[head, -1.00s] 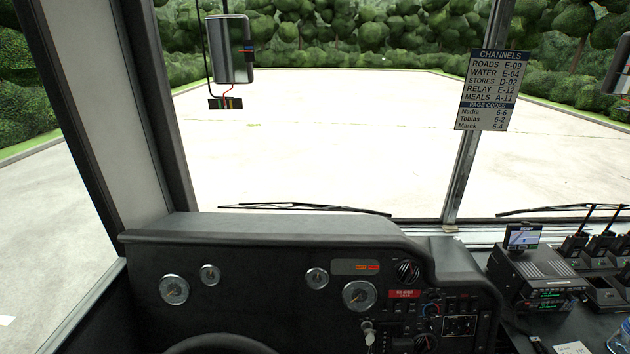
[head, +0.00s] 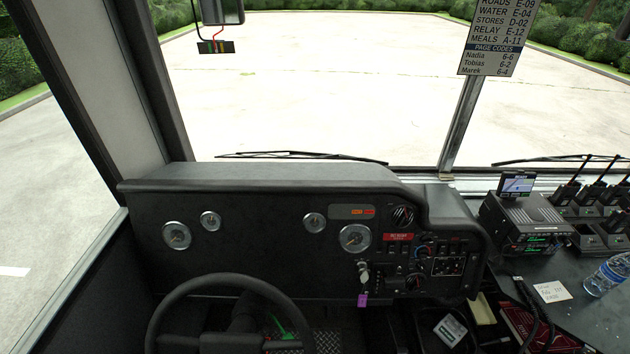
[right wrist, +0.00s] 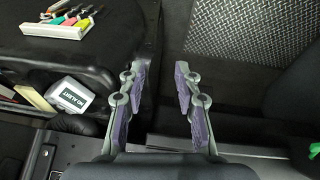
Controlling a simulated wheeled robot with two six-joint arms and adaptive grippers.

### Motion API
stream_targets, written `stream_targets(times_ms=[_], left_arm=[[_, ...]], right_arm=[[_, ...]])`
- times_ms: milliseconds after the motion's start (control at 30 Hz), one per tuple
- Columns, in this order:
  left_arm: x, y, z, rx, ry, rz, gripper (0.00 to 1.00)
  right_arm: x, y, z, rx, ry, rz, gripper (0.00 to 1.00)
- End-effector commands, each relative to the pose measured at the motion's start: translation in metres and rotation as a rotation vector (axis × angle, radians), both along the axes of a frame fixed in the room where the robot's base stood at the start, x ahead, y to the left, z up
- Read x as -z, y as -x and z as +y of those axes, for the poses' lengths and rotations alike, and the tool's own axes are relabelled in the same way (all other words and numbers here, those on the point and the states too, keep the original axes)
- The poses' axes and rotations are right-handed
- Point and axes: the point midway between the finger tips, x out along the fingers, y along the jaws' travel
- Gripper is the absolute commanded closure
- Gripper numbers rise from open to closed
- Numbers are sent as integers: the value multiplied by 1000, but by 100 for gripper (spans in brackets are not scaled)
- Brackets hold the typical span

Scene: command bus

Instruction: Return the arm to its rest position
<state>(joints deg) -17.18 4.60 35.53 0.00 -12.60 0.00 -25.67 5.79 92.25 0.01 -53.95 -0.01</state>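My right gripper (right wrist: 160,95) shows in the right wrist view. Its two purple-padded fingers are spread apart with nothing between them. Below and beyond the fingers are a dark floor and a strip of patterned metal plate (right wrist: 245,35). Neither of my grippers shows in the head view, and the left gripper is in no view.
The steering wheel (head: 232,283) and dashboard (head: 270,230) fill the middle of the head view.

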Motion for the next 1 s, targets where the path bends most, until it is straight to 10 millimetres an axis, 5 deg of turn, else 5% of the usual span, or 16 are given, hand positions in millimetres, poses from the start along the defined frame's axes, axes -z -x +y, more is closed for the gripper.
stream_targets(times_ms=[100, 300, 500, 1000], left_arm=[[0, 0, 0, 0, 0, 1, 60], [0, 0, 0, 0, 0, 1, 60], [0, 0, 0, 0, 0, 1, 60], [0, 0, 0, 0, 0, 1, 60]], right_arm=[[80, 51, -8, 12, -2, 51, 67], [156, 144, -13, 26, -9, 100, 67], [175, 191, -13, 30, -11, 117, 67], [176, 194, -13, 30, -11, 117, 67]])
